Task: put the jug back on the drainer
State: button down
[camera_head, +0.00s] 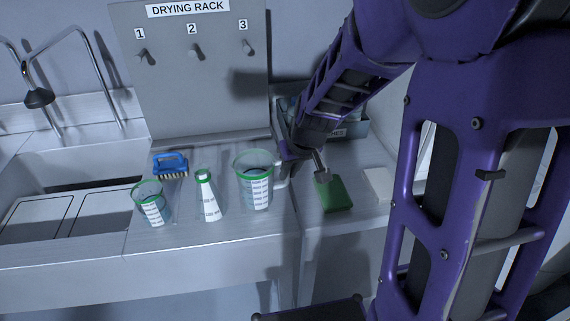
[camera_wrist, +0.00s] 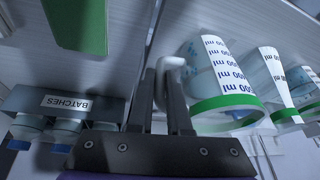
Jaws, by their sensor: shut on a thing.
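The jug (camera_head: 257,186) is clear with a green rim and a white printed scale. It is upright on or just above the steel top right of the flask; I cannot tell if its base touches. My gripper (camera_head: 286,171) is at its right side, shut on its pale handle. In the wrist view the handle (camera_wrist: 172,64) is between the fingers (camera_wrist: 171,80), with the jug's body (camera_wrist: 222,75) to their right. The ribbed steel surface (camera_head: 182,205) under the vessels looks like the drainer. I cannot tell its exact edges.
A beaker (camera_head: 152,205), a flask (camera_head: 209,197) and a blue brush (camera_head: 171,165) stand left of the jug. A green block (camera_head: 333,195) and white block (camera_head: 379,184) lie right. The pegged drying rack (camera_head: 195,80) rises behind. A BATCHES box (camera_wrist: 62,103) holds bottles. The sink (camera_head: 60,180) is far left.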

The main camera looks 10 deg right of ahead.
jog(key=shift+f, duration=0.2)
jog(key=shift+f, duration=0.15)
jog(key=c, duration=0.9)
grip_release()
jog(key=shift+o, duration=0.2)
jog(key=shift+r, duration=0.2)
